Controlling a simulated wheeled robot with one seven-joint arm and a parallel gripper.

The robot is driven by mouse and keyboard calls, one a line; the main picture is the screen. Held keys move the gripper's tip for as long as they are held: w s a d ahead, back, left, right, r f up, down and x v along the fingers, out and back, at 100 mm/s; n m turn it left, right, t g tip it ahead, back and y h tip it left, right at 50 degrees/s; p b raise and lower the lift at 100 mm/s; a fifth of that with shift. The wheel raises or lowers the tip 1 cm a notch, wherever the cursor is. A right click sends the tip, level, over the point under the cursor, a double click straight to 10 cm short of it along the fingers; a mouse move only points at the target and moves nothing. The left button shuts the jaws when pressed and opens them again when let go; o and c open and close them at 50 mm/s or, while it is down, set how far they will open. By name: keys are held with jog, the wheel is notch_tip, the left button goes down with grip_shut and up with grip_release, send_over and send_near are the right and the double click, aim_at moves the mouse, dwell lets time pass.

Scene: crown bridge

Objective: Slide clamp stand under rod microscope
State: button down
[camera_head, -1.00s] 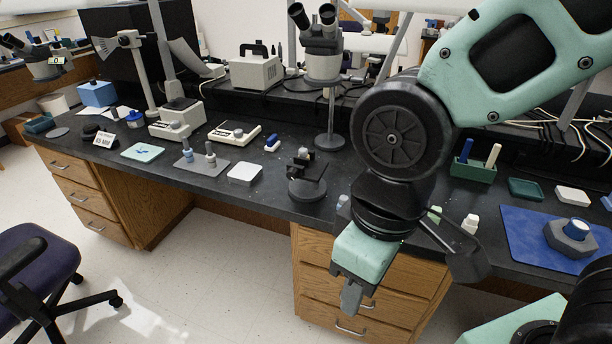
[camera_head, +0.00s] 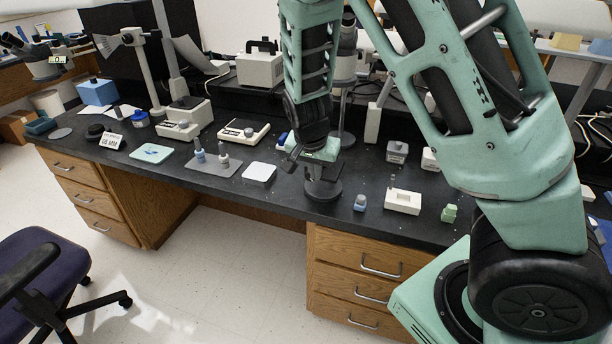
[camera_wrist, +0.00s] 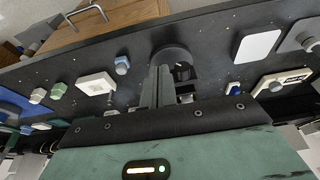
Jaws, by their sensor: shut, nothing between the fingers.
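The clamp stand (camera_head: 322,189) has a round dark base and stands near the bench's front edge in the head view; its upper part is largely covered by my gripper. In the wrist view its round base (camera_wrist: 172,52) shows just beyond my fingertips, with the dark clamp part beside them. My gripper (camera_wrist: 160,72) is shut and empty, close against or right beside the stand; I cannot tell if it touches. The rod microscope (camera_head: 346,62) stands behind, mostly hidden by my arm. Part of its rod and base (camera_head: 345,139) shows to the right of my gripper.
A white tile (camera_head: 260,172) and a grey mat with bottles (camera_head: 215,170) lie left of the stand. The bench's front edge is close to the stand.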

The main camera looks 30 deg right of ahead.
jog(key=w+d+f, duration=0.1)
jog(key=f, duration=0.2)
jog(key=w+d+f, duration=0.1)
jog(key=d+f, duration=0.1)
jog(key=w+d+f, duration=0.1)
jog(key=f, duration=0.2)
jog(key=shift+d+f, duration=0.2)
jog(key=shift+f, duration=0.15)
jog(key=shift+w+d+p, duration=0.3)
jog(key=shift+w+d, duration=0.1)
jog(key=shift+w, duration=0.05)
jog(key=w+d, duration=0.3)
jog(key=d, duration=0.1)
jog(key=w+d+b, duration=0.1)
jog(key=w+d, duration=0.2)
jog(key=d, duration=0.1)
jog(key=w+d+b, duration=0.1)
jog(key=w+d, duration=0.3)
jog(key=d, duration=0.1)
jog(key=shift+w+d, duration=0.3)
